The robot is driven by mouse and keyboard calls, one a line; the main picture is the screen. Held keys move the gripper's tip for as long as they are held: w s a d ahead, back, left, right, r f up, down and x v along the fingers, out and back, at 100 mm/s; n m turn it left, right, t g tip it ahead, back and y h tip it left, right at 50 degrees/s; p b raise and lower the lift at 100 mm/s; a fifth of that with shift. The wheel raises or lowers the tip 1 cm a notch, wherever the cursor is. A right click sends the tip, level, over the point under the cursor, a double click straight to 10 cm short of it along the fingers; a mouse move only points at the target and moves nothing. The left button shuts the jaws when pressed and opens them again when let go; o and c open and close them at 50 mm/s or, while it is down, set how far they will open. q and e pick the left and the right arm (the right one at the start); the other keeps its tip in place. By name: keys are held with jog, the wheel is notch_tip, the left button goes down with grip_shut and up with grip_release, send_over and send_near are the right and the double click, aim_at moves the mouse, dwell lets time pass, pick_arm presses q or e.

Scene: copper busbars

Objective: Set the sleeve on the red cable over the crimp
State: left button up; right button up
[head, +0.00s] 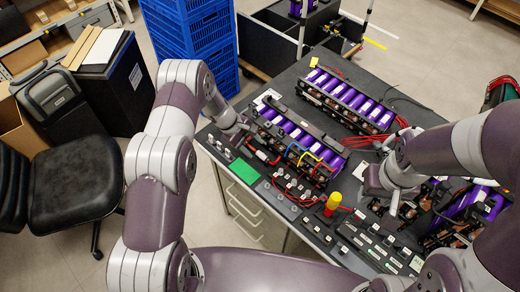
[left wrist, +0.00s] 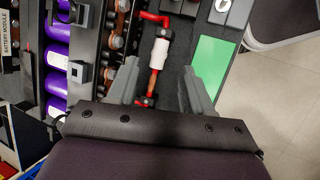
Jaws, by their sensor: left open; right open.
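The red cable (head: 262,156) lies near the left end of the dark workbench, and also shows in the left wrist view (left wrist: 152,17). There a white sleeve (left wrist: 160,52) sits on it, with a copper-coloured stretch that looks like the crimp (left wrist: 153,81) just below the sleeve, apparently bare. My left gripper (head: 238,142) is open above this cable. In the left wrist view its two fingers (left wrist: 160,70) stand on either side of the cable, apart from it. My right gripper (head: 393,208) is open over the bench's right part; its fingertips are small and partly unclear.
Purple-celled battery modules (head: 347,98) fill the bench's back and middle. A green pad (head: 243,171) lies at the left front edge. A yellow-topped red tool (head: 333,201) stands at the front. Small fittings crowd the front strip. Blue crates (head: 190,30) stand behind on the floor.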

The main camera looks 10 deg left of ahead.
aim_at(261, 155)
pick_arm(q)
jog(key=x, duration=0.4)
jog(key=shift+w+d+f, duration=0.1)
jog(key=shift+d+f, duration=0.1)
jog(key=shift+f+p, duration=0.25)
jog(key=shift+p, duration=0.05)
jog(key=shift+d, duration=0.1)
jog(key=shift+f, duration=0.1)
